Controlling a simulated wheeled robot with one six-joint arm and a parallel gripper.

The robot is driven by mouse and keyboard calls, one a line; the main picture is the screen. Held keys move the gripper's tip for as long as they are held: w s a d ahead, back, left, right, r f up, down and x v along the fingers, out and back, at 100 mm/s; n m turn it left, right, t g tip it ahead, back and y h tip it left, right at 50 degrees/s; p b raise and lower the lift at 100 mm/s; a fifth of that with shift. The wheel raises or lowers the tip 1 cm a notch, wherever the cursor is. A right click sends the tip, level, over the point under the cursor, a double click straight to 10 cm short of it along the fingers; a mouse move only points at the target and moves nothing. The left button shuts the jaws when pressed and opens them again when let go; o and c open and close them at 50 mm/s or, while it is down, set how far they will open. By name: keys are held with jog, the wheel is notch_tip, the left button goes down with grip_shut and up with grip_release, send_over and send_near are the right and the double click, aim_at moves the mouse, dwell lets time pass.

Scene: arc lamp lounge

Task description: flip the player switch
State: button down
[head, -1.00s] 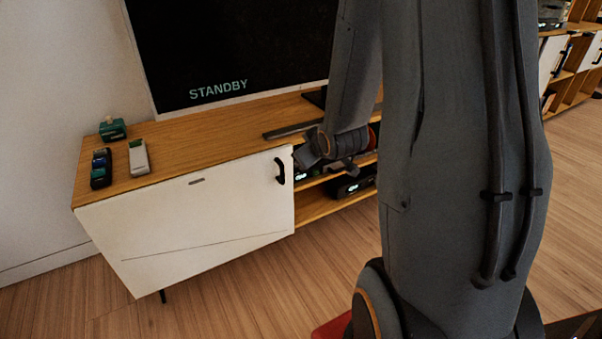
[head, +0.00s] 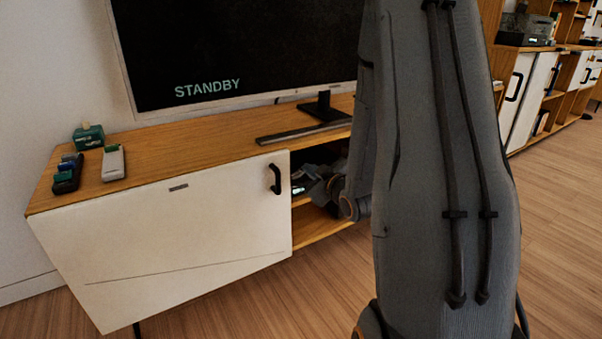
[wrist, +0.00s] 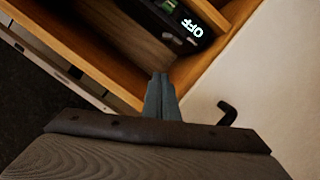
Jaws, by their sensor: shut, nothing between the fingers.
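The player is a black box with a lit "OFF" display (wrist: 196,27), on a wooden shelf inside the open cabinet in the wrist view. Small details beside the display look like controls, but I cannot clearly make out which is the switch. In the head view my gripper (head: 315,186) is at the opening of the open compartment, right of the white door, largely hidden by my arm. In the wrist view my gripper (wrist: 160,82) is shut and empty. Its tips point toward the shelf opening and appear apart from the player.
The white cabinet door (head: 165,235) with a black handle (head: 276,178) stands left of the opening. A soundbar (head: 302,132) and a screen reading "STANDBY" (head: 208,88) are on top. Small devices, including a pale remote (head: 113,163), lie at the left end. Shelf edges bound the opening.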

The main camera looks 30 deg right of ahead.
jog(key=b, duration=0.4)
send_over(301, 179)
jog(key=s+a, duration=0.1)
jog(key=a, duration=0.1)
notch_tip(301, 179, down, 2)
jog(key=shift+f, duration=0.1)
jog(key=shift+w+d+f+b, duration=0.25)
jog(key=shift+d+f+b, duration=0.15)
jog(key=shift+f+b, duration=0.2)
jog(key=shift+w+d+f+b, duration=0.2)
jog(key=shift+d+f+b, duration=0.15)
jog(key=shift+f+b, duration=0.25)
jog(key=shift+d+f+b, duration=0.35)
jog(key=shift+f, duration=0.15)
